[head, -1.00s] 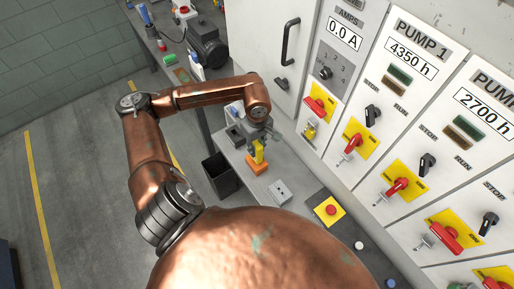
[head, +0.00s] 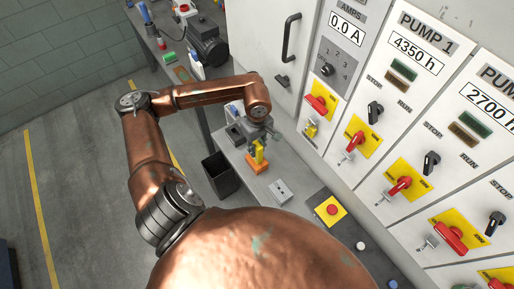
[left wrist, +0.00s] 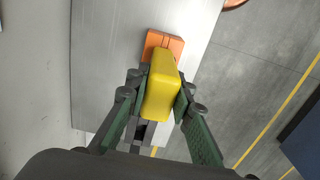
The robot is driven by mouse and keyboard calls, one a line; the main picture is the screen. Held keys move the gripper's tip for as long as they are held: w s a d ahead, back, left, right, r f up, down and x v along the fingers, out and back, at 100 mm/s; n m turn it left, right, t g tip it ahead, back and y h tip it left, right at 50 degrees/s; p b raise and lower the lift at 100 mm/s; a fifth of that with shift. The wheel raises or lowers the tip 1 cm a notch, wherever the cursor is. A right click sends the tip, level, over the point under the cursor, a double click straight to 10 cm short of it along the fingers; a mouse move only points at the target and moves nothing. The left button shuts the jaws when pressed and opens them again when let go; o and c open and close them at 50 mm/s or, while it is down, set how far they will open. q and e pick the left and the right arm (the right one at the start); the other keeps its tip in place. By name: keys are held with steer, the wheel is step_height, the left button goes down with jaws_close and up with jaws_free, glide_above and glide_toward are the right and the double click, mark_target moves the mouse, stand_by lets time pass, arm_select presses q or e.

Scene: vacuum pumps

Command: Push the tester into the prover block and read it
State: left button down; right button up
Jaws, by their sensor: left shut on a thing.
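The yellow tester (head: 260,152) stands upright over the orange prover block (head: 257,166) on the grey shelf. In the left wrist view the tester (left wrist: 160,88) shows as a yellow body with the orange block (left wrist: 165,42) partly behind it. My left gripper (head: 258,146) is shut on the tester, a finger on each side of it. Whether the tester's lower end is in the block or only close above it, I cannot tell. The tester's display is not readable in either view. My right gripper is not in view.
A panel wall with red switches on yellow plates (head: 362,138) stands to the right of the shelf. A grey socket box (head: 280,192) and a red stop button on a yellow plate (head: 331,210) lie nearer. A black bin (head: 220,173) stands left of the shelf.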

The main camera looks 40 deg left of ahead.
arm_select(q)
steer(key=shift+f, duration=0.2)
steer(key=c, duration=1.6)
jaws_free()
step_height(320, 180, up, 12)
steer(key=shift+r, duration=0.1)
